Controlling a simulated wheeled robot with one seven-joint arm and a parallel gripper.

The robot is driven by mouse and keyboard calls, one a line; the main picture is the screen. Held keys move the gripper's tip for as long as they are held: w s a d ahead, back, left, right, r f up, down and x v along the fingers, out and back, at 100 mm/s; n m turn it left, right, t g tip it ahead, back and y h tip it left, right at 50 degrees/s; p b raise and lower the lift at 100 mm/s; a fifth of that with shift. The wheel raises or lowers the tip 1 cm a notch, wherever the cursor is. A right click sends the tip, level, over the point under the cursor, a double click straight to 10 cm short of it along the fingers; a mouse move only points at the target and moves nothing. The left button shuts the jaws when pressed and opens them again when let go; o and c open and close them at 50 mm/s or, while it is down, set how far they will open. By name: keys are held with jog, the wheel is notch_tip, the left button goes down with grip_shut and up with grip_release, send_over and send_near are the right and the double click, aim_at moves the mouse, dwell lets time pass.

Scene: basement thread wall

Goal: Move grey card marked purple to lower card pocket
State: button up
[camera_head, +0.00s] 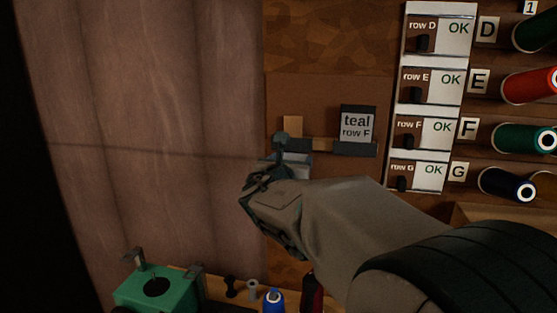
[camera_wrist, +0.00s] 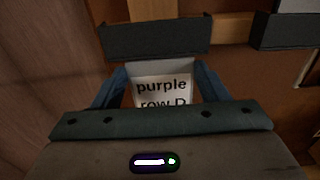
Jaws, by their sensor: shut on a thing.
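A grey card with a white label reading "purple row D" (camera_wrist: 162,90) is between the blue fingers of my gripper (camera_wrist: 160,80). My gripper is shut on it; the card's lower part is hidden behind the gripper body. In the head view my gripper (camera_head: 274,176) is in front of the brown board, with a grey bit of the card (camera_head: 297,164) showing. A dark empty-looking pocket (camera_wrist: 155,40) is just above the card in the wrist view. I cannot tell whether they touch, or which pocket is the lower one.
A card reading "teal row F" (camera_head: 357,122) stands in a dark pocket (camera_head: 355,150) to the right. Row panels marked OK (camera_head: 437,85) and thread spools (camera_head: 510,138) are further right. A green box (camera_head: 157,287) and small items stand on a ledge below. A pinkish curtain-like surface (camera_head: 150,120) is at left.

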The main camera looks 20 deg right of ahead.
notch_tip(320, 180, down, 8)
jog(key=b, duration=0.7)
jog(key=shift+f+b, duration=0.3)
jog(key=shift+b, duration=0.25)
dwell(0.5)
jog(key=o, duration=0.8)
jog(key=shift+a, duration=0.1)
jog(key=v, duration=1.3)
jog(key=shift+s, duration=0.3)
jog(key=shift+a, duration=0.15)
